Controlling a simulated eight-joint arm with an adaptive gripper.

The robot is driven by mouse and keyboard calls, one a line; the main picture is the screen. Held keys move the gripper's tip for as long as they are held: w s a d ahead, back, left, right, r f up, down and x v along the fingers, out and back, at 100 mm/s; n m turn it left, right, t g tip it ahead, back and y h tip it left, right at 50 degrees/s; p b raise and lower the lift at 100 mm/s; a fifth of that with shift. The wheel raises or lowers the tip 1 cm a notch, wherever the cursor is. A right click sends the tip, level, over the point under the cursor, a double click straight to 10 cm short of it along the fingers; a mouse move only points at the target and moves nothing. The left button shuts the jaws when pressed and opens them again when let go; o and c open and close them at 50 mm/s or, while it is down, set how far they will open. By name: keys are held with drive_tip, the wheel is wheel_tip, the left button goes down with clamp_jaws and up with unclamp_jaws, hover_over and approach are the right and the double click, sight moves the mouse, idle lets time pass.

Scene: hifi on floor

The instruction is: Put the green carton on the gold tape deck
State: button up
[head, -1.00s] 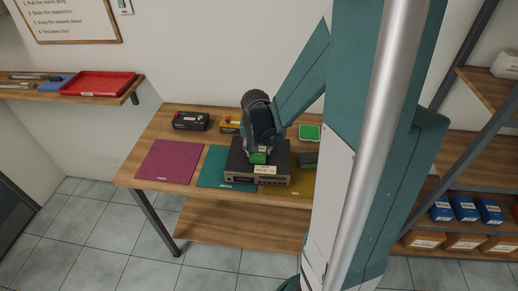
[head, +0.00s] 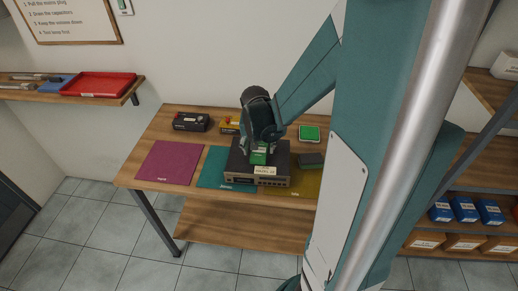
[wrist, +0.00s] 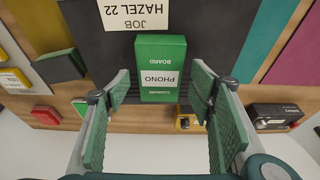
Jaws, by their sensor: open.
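The green carton (head: 259,156), marked PHONO BOARD in the wrist view (wrist: 160,55), rests on the dark top of the tape deck (head: 278,158). The deck has a grey-brown front and bears a pale HAZEL 22 job label (head: 265,170). In the wrist view the deck's top (wrist: 100,45) lies around the carton. My gripper (head: 259,147) is over the deck at the carton. In the wrist view its fingers (wrist: 160,84) are spread, one on each side of the carton, with visible gaps. Nothing is held.
Magenta (head: 170,162), teal (head: 213,168) and olive (head: 305,184) mats lie on the bench. A black box (head: 191,121), a yellow item (head: 230,126), a green-topped item (head: 309,133) and a dark block (head: 311,160) stand near the deck. My arm hides the bench's right end.

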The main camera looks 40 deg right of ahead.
drive_tip(key=v, duration=1)
idle(0.3)
drive_tip(key=shift+r, duration=0.15)
drive_tip(key=shift+a, duration=0.1)
idle(0.4)
drive_tip(key=s+a+r+n+t+y, duration=0.1)
drive_tip(key=s+a+r+n, duration=0.3)
drive_tip(key=a, duration=0.7)
drive_tip(key=s+a+r+n+t+y, duration=0.1)
drive_tip(key=s+a+r+n+t, duration=0.2)
drive_tip(key=a, duration=0.8)
drive_tip(key=shift+s+a+r+n+t, duration=0.3)
drive_tip(key=shift+s+r+n, duration=0.8)
drive_tip(key=shift+s, duration=1.1)
drive_tip(key=shift+d, duration=0.1)
